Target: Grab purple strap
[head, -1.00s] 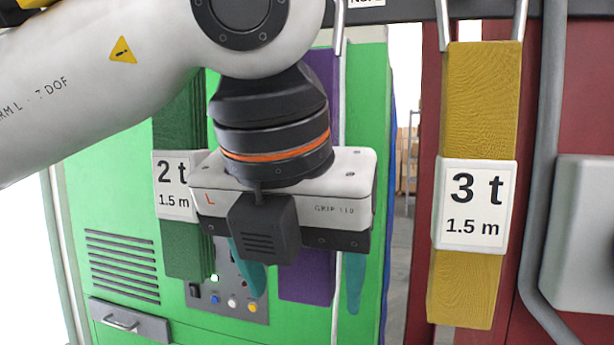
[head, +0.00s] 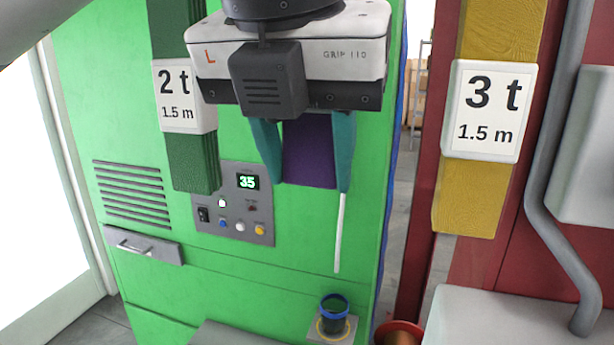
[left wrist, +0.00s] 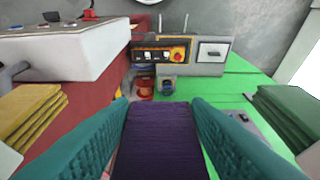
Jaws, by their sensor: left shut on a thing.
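The purple strap (head: 309,152) hangs in front of the green cabinet in the head view, its upper part hidden behind my left gripper. My left gripper (head: 305,165) is shut on it, with one teal finger along each side. In the left wrist view the purple strap (left wrist: 160,140) runs between the two teal fingers (left wrist: 160,125). My right gripper is in neither view.
A green strap (head: 190,160) labelled 2 t hangs to the left, and a yellow strap (head: 468,190) labelled 3 t to the right. A control panel (head: 233,204) reading 35 is behind. A blue-rimmed cup (head: 334,310) stands below. A grey pipe (head: 548,200) runs at the right.

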